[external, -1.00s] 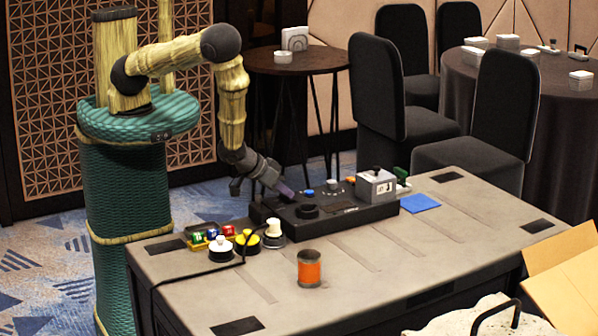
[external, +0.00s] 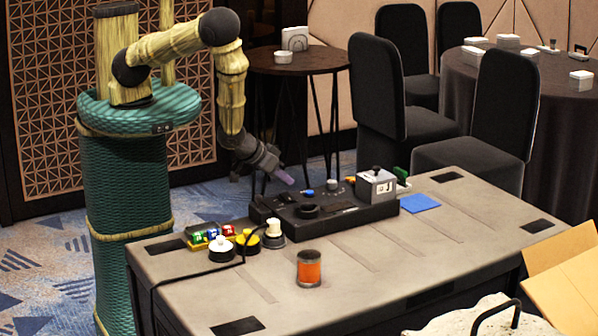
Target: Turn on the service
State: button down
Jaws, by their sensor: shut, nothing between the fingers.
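A black console (external: 340,219) stands on the grey table (external: 390,262) near its back edge. On its top are a round black dial (external: 307,211), a small blue button (external: 308,193), a small grey knob (external: 332,184) and a grey box (external: 377,186) with a small marked face and a dark knob on top. I cannot tell which control is the service. My gripper (external: 285,178) is shut and empty, with its purple tip in the air above the back left part of the console, apart from it. Small markings are too small to read.
Left of the console are a tray of coloured pieces (external: 209,238), a white-topped knob (external: 222,248), a yellow button (external: 249,240) and a cream knob (external: 273,231) with a cable nearby. An orange can (external: 309,270) stands in front; a blue pad (external: 420,203) lies right.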

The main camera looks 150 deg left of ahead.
jog(key=w+b+v, duration=0.1)
jog(key=w+v, duration=0.1)
jog(key=v, duration=0.7)
jog(key=shift+d+r, duration=0.3)
jog(key=shift+r, duration=0.05)
jog(key=shift+s, duration=0.1)
jog(key=w+d+r+m+t+h, duration=0.2)
jog(key=w+d+r+m+h, duration=0.15)
jog(key=d, duration=0.45)
jog(key=w+d+r+m+t+h, duration=0.1)
jog(key=w+d+r+m+h, duration=0.3)
jog(key=d, duration=0.5)
jog(key=s+d+r+m+g+h, duration=0.1)
jog(key=s+d+r+m, duration=0.7)
jog(key=r+m, duration=0.1)
jog(key=shift+d+m+h, duration=0.35)
jog(key=shift+m, duration=0.5)
